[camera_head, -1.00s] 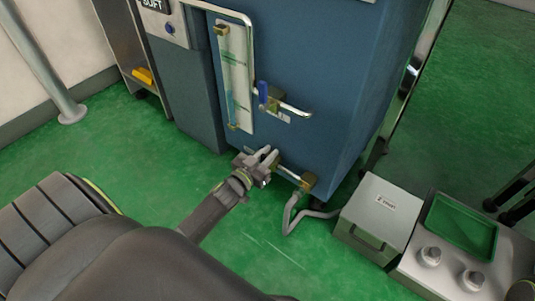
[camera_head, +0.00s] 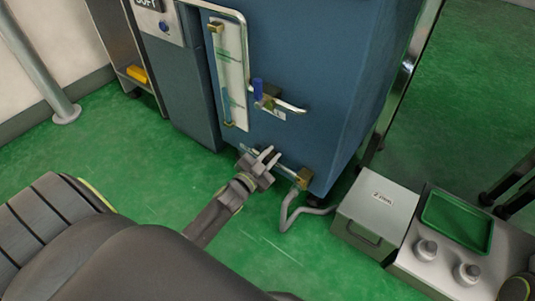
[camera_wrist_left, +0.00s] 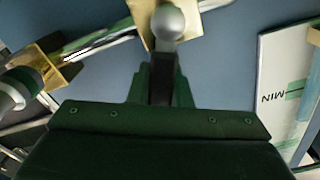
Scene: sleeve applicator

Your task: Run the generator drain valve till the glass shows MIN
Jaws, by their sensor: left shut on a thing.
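The blue generator cabinet (camera_head: 300,60) carries a tall gauge glass (camera_head: 232,75) on its front. In the left wrist view the glass's white plate (camera_wrist_left: 285,75) shows a MIN mark with a green line; the liquid level is not clear. The drain valve is on a low pipe at the cabinet's foot, with a brass body (camera_wrist_left: 200,5) and a dark lever (camera_wrist_left: 161,68) below a silver ball in the left wrist view. My left gripper (camera_head: 271,154) is shut on this lever, its fingers (camera_wrist_left: 160,88) on both sides. My right gripper is out of view.
A blue-handled valve (camera_head: 258,90) sits higher on the cabinet, right of the glass. A brass fitting (camera_head: 303,178) ends the low pipe, and a grey hose (camera_head: 287,208) runs to a metal box (camera_head: 375,208). A green tray (camera_head: 458,222) stands farther right.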

